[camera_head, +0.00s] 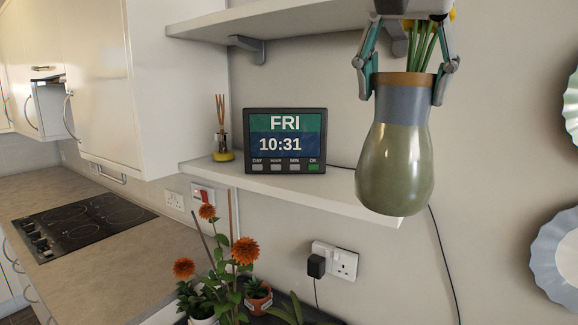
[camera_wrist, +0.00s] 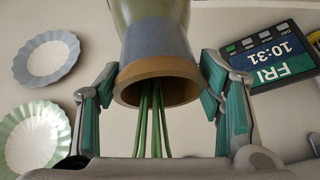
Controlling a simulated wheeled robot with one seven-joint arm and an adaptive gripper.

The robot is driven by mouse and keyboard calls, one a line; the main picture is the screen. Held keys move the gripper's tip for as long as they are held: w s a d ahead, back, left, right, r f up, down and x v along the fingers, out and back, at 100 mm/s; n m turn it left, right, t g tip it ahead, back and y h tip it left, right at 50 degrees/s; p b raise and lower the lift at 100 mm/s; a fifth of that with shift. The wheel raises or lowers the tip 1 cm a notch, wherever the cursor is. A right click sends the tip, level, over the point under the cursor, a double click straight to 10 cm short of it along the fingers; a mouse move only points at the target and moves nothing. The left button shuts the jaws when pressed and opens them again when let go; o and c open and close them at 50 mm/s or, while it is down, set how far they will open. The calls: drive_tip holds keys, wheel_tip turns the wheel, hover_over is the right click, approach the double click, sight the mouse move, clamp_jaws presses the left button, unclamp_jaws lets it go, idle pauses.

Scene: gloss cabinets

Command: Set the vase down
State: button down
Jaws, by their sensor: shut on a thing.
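The vase (camera_head: 395,165) has a green glossy body, a grey-blue neck and a brown rim, with green flower stems (camera_head: 422,45) in its mouth. My gripper (camera_head: 408,88) holds it by the neck from above, one finger on each side. The vase hangs upright in front of the right end of the lower shelf (camera_head: 300,187) and hides part of that shelf. I cannot tell whether its base is touching anything. In the wrist view the vase (camera_wrist: 157,55) shows mouth-first between the fingers of my gripper (camera_wrist: 165,88).
A digital clock (camera_head: 285,140) and a reed diffuser (camera_head: 222,140) stand on the lower shelf. An upper shelf (camera_head: 270,22) is above. Orange potted flowers (camera_head: 245,250) stand below. Scalloped plates (camera_head: 558,258) hang on the wall at right. Some shelf right of the clock is bare.

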drive_tip(key=w+f+p, duration=0.1)
drive_tip(key=w+f, duration=0.1)
drive_tip(key=w, duration=0.6)
drive_tip(key=w+f+p, duration=0.1)
drive_tip(key=w+f, duration=0.1)
drive_tip(key=w, duration=0.6)
drive_tip(key=shift+w+d+f, duration=0.2)
drive_tip(key=shift+d+f, duration=0.15)
drive_tip(key=shift+d, duration=0.05)
drive_tip(key=shift+c, duration=2.2)
unclamp_jaws()
drive_tip(key=shift+f, duration=0.15)
drive_tip(key=v, duration=1.2)
